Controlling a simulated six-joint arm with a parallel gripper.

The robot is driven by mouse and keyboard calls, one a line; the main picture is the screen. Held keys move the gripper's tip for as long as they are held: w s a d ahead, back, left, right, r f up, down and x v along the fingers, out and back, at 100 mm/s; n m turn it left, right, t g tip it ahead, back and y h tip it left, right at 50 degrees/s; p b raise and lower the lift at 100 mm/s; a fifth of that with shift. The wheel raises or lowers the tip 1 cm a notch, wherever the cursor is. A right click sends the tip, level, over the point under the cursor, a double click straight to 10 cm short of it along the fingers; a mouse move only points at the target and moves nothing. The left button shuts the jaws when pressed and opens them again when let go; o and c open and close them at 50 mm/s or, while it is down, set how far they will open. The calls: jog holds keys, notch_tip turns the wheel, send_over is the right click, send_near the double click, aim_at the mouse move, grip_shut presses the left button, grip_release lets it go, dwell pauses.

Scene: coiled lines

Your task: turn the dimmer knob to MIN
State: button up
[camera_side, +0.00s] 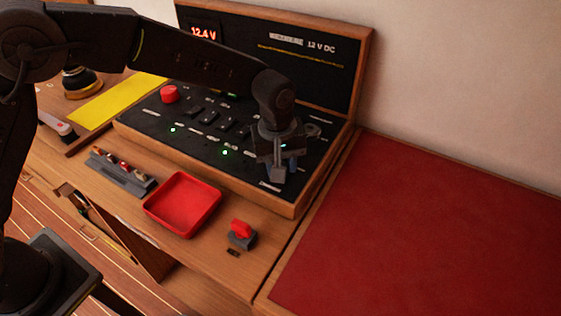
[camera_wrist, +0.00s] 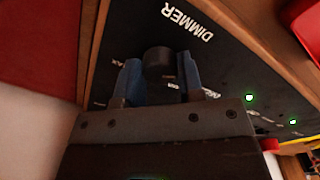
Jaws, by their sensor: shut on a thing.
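The dimmer knob (camera_wrist: 158,62) is a black round knob on the black switch panel. It shows in the wrist view between the two blue fingers of my gripper (camera_wrist: 158,72). The gripper is shut on it from both sides. The word DIMMER is printed on the panel beside the knob. The MIN mark cannot be read, as the gripper covers part of the lettering, so I cannot tell the knob's setting. In the side view my gripper (camera_side: 280,165) points down at the right end of the panel (camera_side: 245,170) and hides the knob.
The panel's upright back shows 12.4 V. A red knob (camera_side: 169,93) and several black switches sit left of my gripper. In front are a red tray (camera_side: 182,204), a small red switch (camera_side: 241,230) and a grey rack (camera_side: 124,172). The red mat (camera_side: 430,235) at right is clear.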

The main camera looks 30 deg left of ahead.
dwell(0.5)
jog(key=o, duration=0.9)
jog(key=r, duration=1.4)
jog(key=shift+s+a, duration=0.25)
jog(key=shift+a, duration=0.05)
jog(key=s+a+r+m+t, duration=0.1)
jog(key=s+a+r+m, duration=0.1)
jog(key=s+a+r, duration=0.45)
jog(key=s+a+f+m+t, duration=0.1)
jog(key=s+a+m, duration=0.1)
jog(key=s+a, duration=0.2)
jog(key=s+a+f+m+t, duration=0.1)
jog(key=s+a+m, duration=0.1)
jog(key=s+a, duration=0.3)
jog(key=s+a+f+m+t, duration=0.2)
jog(key=s+a, duration=0.3)
jog(key=s, duration=0.2)
jog(key=shift+s+a, duration=0.1)
jog(key=shift+s, duration=0.25)
